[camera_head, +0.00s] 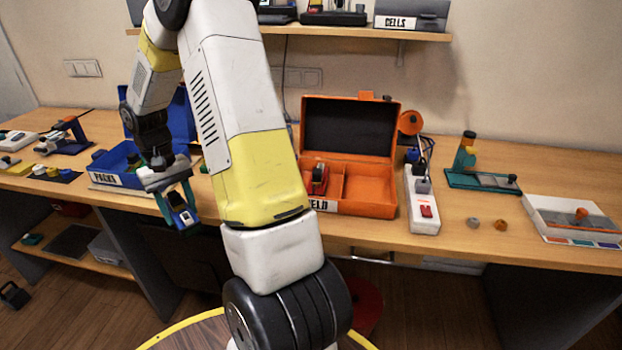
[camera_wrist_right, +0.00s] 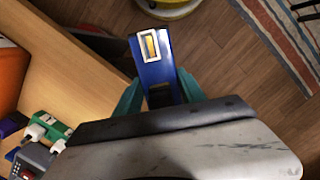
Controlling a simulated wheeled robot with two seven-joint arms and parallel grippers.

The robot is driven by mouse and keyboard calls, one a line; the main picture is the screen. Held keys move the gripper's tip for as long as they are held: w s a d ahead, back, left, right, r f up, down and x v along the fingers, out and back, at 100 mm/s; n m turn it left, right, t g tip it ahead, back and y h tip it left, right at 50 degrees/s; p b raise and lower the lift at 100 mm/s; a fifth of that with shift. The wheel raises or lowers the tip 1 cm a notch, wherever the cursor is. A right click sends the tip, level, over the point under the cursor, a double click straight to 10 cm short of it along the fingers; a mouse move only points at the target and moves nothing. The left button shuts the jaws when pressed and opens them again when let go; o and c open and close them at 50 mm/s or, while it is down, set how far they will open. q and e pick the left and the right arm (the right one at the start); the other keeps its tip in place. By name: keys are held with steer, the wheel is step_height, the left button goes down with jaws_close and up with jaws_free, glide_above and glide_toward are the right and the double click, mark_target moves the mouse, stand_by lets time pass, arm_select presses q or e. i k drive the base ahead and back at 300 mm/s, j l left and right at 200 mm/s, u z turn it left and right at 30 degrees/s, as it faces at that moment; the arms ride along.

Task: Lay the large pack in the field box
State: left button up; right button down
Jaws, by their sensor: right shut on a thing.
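The blue pack (camera_head: 181,215) has a pale label with a yellow patch. My right gripper (camera_head: 178,204) is shut on it and holds it in front of the workbench edge. The wrist view shows the same pack (camera_wrist_right: 152,62) between the two teal fingers (camera_wrist_right: 157,92), above the floor. The field box (camera_head: 371,193) is orange, with its lid open, and stands on the bench to the right of the gripper. A red item (camera_head: 317,178) sits in its left part. My right arm hides the box's left front and part of its label. My left gripper is not in view.
A blue PACKS bin (camera_head: 113,173) with several items stands behind the gripper. A white power strip (camera_head: 423,207) stands right of the field box. A teal stand (camera_head: 480,180) and two small round parts lie farther right. A shelf (camera_head: 345,32) hangs above.

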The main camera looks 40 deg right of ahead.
mark_target(367, 194)
steer(key=k+l, duration=0.6)
steer(key=l, duration=0.15)
steer(key=k+l, duration=1.25)
steer(key=l, duration=0.25)
steer(key=i, duration=1)
